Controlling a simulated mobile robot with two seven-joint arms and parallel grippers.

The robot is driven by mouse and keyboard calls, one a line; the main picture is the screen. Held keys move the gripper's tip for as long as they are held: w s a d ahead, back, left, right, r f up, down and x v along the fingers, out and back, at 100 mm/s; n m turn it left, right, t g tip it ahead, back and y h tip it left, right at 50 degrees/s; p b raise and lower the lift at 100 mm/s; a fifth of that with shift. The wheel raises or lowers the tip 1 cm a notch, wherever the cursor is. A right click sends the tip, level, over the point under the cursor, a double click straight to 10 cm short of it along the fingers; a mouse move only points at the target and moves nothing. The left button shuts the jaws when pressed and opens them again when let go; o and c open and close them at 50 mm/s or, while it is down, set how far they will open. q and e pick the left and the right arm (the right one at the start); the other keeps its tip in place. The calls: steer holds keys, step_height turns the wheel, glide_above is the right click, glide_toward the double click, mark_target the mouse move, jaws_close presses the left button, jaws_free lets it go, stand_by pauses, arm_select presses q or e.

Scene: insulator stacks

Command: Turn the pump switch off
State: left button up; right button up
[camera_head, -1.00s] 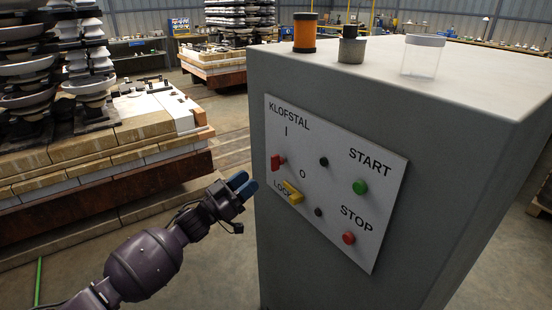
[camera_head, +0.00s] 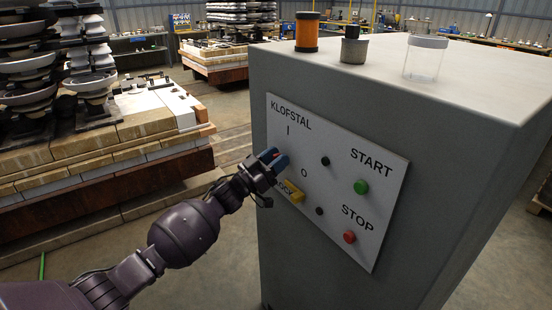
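A grey cabinet carries a white control panel (camera_head: 335,180) marked KLOFSTAL, with "I" above and "O" below a small red switch (camera_head: 276,156). My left gripper (camera_head: 274,159) is at this switch on the panel's left side. Its two blue fingertips lie around the switch and cover most of it; a bit of red shows between them. Whether the fingers are closed on it or still apart, I cannot tell. The yellow LOCK piece (camera_head: 292,191) sits just below, partly behind my gripper. My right gripper is not in view.
The panel also has a green START button (camera_head: 361,187), a red STOP button (camera_head: 349,237) and black knobs (camera_head: 325,161). Insulator stacks stand on a pallet at left.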

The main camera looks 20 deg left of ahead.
arm_select(q)
jaws_close()
